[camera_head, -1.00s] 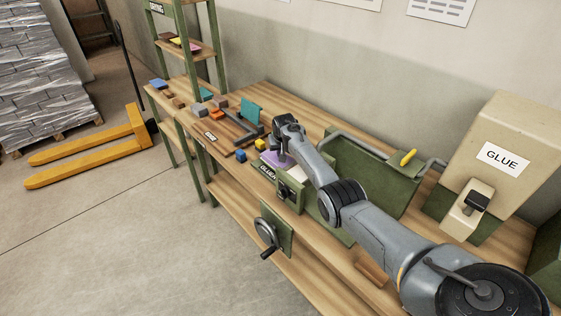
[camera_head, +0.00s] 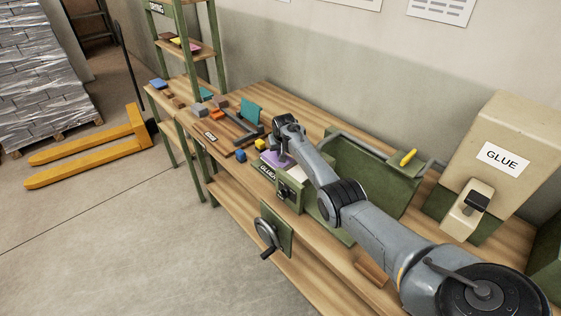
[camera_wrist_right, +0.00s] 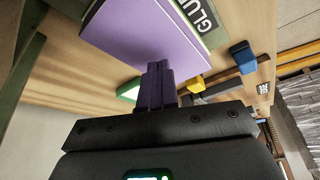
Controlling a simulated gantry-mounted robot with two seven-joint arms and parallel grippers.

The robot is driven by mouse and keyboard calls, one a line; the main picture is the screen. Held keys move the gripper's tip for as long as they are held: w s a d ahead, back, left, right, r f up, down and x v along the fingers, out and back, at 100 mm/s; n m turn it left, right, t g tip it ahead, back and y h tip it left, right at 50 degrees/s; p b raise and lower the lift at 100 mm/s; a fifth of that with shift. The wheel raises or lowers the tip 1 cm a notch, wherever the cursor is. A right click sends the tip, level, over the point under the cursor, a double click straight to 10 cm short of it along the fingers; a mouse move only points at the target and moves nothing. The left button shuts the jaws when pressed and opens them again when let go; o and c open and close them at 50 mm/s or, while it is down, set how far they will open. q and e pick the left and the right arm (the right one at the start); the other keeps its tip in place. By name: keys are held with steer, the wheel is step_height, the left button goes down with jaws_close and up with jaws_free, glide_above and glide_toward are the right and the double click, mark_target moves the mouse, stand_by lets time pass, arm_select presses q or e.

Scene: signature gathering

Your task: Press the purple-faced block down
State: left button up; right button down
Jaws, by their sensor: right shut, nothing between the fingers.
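The purple-faced block (camera_head: 269,157) lies flat on the workbench beside the label that reads GLUE. It fills the upper middle of the right wrist view (camera_wrist_right: 150,30), its flat purple face showing. My right gripper (camera_head: 283,163) is shut and empty, pointing down over the block's right part. In the right wrist view the closed fingertips (camera_wrist_right: 158,68) overlap the near edge of the purple face. I cannot tell whether they touch it. My left gripper is not in view.
A blue block (camera_head: 240,155) and a yellow block (camera_head: 262,144) lie just left of the purple one. A green press with a hand wheel (camera_head: 266,232) stands at the bench front. A glue dispenser (camera_head: 515,135) is at the right. A teal board (camera_head: 251,108) leans further back.

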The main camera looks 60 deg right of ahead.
steer(key=shift+f, duration=0.1)
stand_by(0.3)
steer(key=shift+f+b, duration=0.4)
steer(key=shift+f, duration=0.05)
stand_by(0.5)
stand_by(0.4)
steer(key=shift+r+p, duration=0.7)
steer(key=shift+p, duration=0.1)
step_height(320, 180, up, 6)
steer(key=p, duration=0.5)
steer(key=shift+f, duration=0.25)
steer(key=shift+r+p, duration=0.65)
steer(key=shift+p, duration=0.15)
